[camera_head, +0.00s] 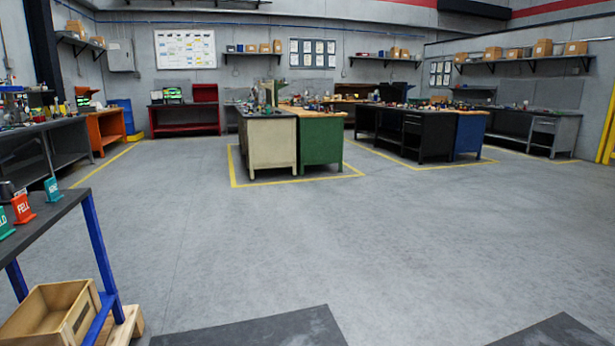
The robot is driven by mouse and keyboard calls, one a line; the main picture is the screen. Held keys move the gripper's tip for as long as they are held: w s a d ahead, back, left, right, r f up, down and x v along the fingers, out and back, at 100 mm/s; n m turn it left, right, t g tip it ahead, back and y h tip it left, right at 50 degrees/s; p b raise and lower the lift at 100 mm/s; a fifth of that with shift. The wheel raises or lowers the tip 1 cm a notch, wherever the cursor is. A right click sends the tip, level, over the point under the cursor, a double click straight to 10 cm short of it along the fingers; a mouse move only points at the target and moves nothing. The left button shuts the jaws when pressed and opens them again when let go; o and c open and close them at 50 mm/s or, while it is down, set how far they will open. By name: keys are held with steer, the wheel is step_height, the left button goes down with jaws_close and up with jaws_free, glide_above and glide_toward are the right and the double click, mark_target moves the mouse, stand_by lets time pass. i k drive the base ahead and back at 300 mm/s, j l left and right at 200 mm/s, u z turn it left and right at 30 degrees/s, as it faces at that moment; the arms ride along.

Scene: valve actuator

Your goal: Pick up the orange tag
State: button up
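The orange tag (22,208) stands upright on a dark-topped table (62,207) with blue legs at the left edge of the head view. White letters show on its face. A teal tag (53,190) stands to its right and a little farther back. Another teal tag (5,224) stands to its left, cut off by the picture edge. The orange tag appears free, with nothing gripping it. My gripper is not in view.
A dark object (6,190) behind the tags is too cut off to identify. A wooden crate (85,310) sits low below the table. Dark mats (265,332) lie on the floor in front. Open grey floor (300,240) extends to workbenches (268,142) farther back.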

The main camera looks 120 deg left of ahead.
mark_target(21, 206)
steer(key=i+j+z, duration=0.15)
steer(key=z, duration=0.25)
steer(key=i+j+z, duration=0.1)
steer(key=j+z, duration=0.3)
steer(key=u, duration=0.8)
steer(key=j+u, duration=0.1)
steer(key=u, duration=0.7)
steer(key=i+u, duration=0.1)
steer(key=u, duration=2.3)
steer(key=i+l+u, duration=0.1)
steer(key=u, duration=1.5)
steer(key=l+u, duration=0.1)
steer(key=u, duration=0.7)
